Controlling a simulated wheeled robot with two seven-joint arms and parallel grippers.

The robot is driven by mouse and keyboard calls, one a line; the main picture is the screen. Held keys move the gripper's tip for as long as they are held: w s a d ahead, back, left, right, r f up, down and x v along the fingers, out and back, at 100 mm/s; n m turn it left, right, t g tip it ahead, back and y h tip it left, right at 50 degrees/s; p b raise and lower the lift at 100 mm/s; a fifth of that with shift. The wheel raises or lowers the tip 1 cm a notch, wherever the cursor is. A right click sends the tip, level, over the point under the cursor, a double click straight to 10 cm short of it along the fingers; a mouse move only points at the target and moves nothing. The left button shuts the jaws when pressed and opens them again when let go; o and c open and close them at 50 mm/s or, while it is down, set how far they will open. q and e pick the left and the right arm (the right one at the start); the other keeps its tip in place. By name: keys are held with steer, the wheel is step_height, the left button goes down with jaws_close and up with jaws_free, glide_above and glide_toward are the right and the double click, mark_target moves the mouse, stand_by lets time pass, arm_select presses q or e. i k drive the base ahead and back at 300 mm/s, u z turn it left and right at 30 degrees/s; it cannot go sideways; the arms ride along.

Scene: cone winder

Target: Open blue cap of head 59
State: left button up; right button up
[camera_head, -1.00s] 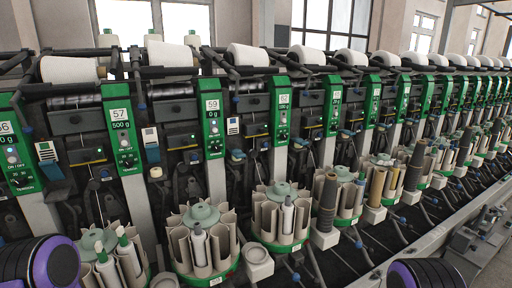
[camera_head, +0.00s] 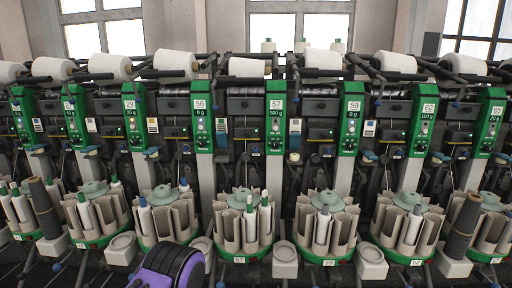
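The green panel of head 59 (camera_head: 350,125) stands upright right of the middle, with its number plate at the top and a "0 g" label. A small blue knob (camera_head: 327,152) shows left of this panel, and another blue part (camera_head: 369,155) shows to its right. I cannot tell which of them is the blue cap of head 59, or whether it is open or closed. Below is a round bobbin magazine (camera_head: 326,228) with pale pockets and a grey-green top. Neither gripper is in view. Only a purple and black part of my own arm shows at the lower left of the middle.
Neighbouring heads 57 (camera_head: 276,125) and 62 (camera_head: 424,125) flank head 59. Large white cones (camera_head: 322,59) line the top. Magazines and grey trays (camera_head: 371,261) stick out along the front, with little free room between them. A dark bobbin (camera_head: 464,226) stands at the right.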

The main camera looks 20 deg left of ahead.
mark_target(295, 139)
steer(key=u, duration=0.35)
steer(key=k, duration=0.8)
steer(key=z, duration=0.55)
steer(key=i, duration=0.65)
steer(key=z, duration=0.6)
steer(key=i, duration=0.8)
steer(key=u, duration=0.45)
